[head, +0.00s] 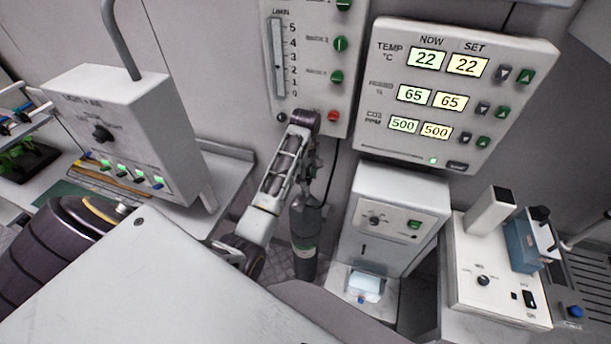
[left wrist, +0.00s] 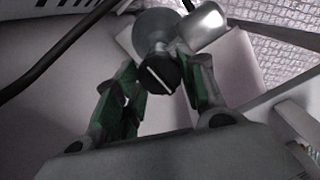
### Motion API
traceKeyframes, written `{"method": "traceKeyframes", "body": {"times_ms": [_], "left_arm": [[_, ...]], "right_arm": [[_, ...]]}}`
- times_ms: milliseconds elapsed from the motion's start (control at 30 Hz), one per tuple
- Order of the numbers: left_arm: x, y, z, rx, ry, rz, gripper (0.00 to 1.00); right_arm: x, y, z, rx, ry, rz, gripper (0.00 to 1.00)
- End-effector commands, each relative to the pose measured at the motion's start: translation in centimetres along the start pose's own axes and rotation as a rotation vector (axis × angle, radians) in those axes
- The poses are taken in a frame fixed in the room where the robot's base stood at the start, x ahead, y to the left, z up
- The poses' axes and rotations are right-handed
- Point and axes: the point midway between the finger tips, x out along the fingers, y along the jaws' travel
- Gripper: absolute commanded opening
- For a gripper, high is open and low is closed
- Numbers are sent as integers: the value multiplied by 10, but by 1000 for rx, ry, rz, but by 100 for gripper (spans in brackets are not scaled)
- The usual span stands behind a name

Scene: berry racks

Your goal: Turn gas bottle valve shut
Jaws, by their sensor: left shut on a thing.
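The dark gas bottle (head: 304,245) stands upright on the floor against the back wall, with a pale band round its lower part. Its black valve knob (left wrist: 160,73), marked with a white line, shows in the left wrist view. My left gripper (left wrist: 162,78) is shut on the knob, with its green-padded fingers on either side. In the head view my left gripper (head: 313,162) is at the bottle's top, partly hidden by my own wrist. The bottle's valve is hard to make out there. My right gripper is not in view.
A white cabinet (head: 400,205) stands close right of the bottle. A flow panel (head: 312,60) and a climate display (head: 455,90) hang on the wall above. A grey control box (head: 122,130) is at left, a white instrument (head: 490,270) at right.

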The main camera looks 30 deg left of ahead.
Motion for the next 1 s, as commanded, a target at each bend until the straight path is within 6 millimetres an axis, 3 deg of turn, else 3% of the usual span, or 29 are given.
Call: {"method": "traceKeyframes", "body": {"times_ms": [33,67,200,667,1000], "left_arm": [[-1,0,-1,-1,1,2,16],[-1,0,-1,-1,1,2,44],[-1,0,0,-1,1,2,62],[-3,0,0,1,0,2,63],[-27,1,-1,1,3,4,63]], "right_arm": [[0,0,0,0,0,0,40],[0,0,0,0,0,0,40],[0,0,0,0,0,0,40],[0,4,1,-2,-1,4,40],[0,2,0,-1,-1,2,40]]}}
